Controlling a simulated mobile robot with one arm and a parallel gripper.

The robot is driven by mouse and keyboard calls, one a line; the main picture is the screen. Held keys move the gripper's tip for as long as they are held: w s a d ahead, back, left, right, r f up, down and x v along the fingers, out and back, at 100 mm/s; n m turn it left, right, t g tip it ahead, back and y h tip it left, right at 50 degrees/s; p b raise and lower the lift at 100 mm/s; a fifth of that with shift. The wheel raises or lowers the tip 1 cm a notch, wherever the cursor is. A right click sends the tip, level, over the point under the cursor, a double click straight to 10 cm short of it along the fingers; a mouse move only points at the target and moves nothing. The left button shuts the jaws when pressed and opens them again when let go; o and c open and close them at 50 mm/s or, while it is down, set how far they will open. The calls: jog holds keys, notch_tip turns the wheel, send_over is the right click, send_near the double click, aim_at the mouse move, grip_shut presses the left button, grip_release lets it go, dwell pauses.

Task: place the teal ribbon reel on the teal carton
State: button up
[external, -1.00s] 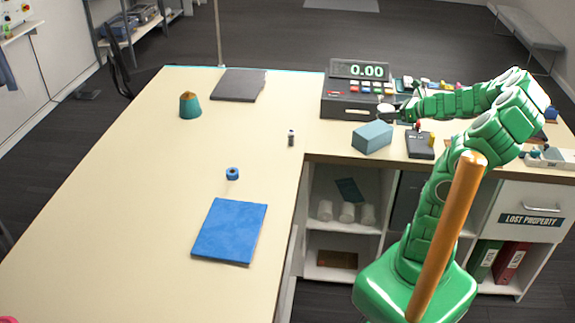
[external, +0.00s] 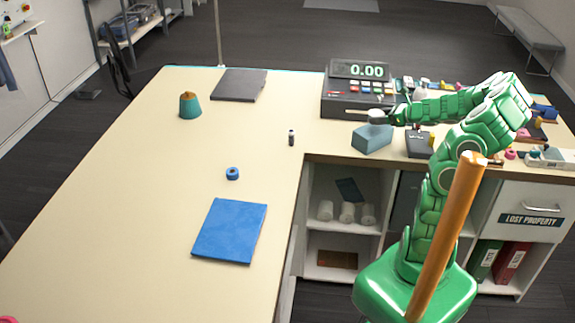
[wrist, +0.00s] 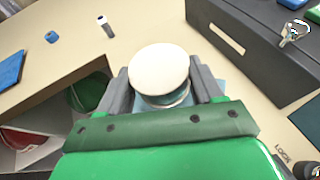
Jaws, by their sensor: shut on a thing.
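The teal ribbon reel shows in the wrist view (wrist: 160,72) as a round cream flange with a teal band under it. It sits between the two grey fingers of my gripper (wrist: 160,85), which is shut on it. In the external view my gripper (external: 375,117) is over the teal carton (external: 372,139), a blue-teal box on the counter near the inner corner. The reel looks just above the carton's top; whether they touch I cannot tell. In the wrist view the reel and gripper hide most of the carton.
A cash register (external: 350,105) stands behind the carton, and a dark card terminal (external: 420,144) to its right.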

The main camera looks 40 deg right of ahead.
aim_at(377, 130)
jog(key=shift+w+d+f, duration=0.15)
jog(key=shift+w+f, duration=0.1)
jog(key=shift+f, duration=1.55)
jog(key=shift+f, duration=0.1)
jog(key=o, duration=1)
jog(key=shift+o, duration=0.2)
jog(key=shift+s, duration=0.15)
jog(key=v, duration=1.2)
jog(key=shift+r, duration=0.2)
